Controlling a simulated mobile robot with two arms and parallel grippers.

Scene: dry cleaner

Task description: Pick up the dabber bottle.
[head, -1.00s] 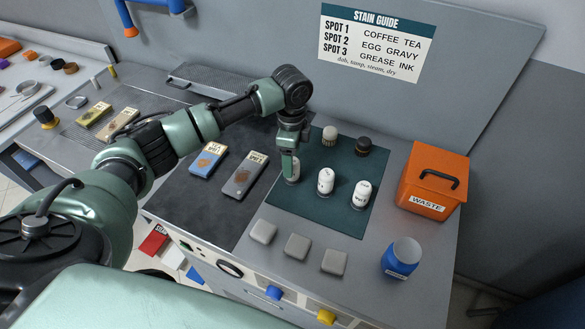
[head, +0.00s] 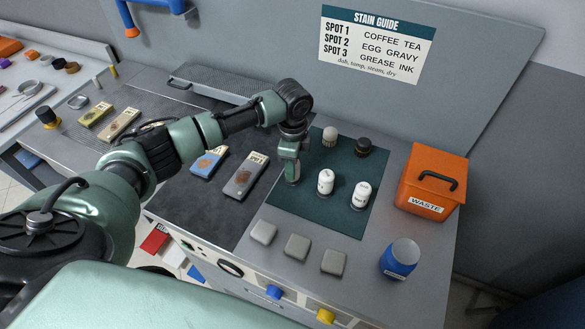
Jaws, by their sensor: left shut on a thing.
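My left gripper (head: 291,168) reaches down at the left side of the dark green mat (head: 318,216). It is shut on a white dabber bottle (head: 294,180), which the fingers mostly hide. I cannot tell whether the bottle touches the mat. Two similar white bottles with dark labels stand upright to its right, one nearer (head: 326,181) and one farther right (head: 361,195). My right gripper is not in view.
A pale-bristled brush (head: 330,136) and a dark one (head: 364,146) stand at the mat's back. Three grey pads (head: 297,247) lie in front. A blue cup (head: 401,257) and orange waste bin (head: 430,184) stand right. Stained swatches (head: 245,176) lie left.

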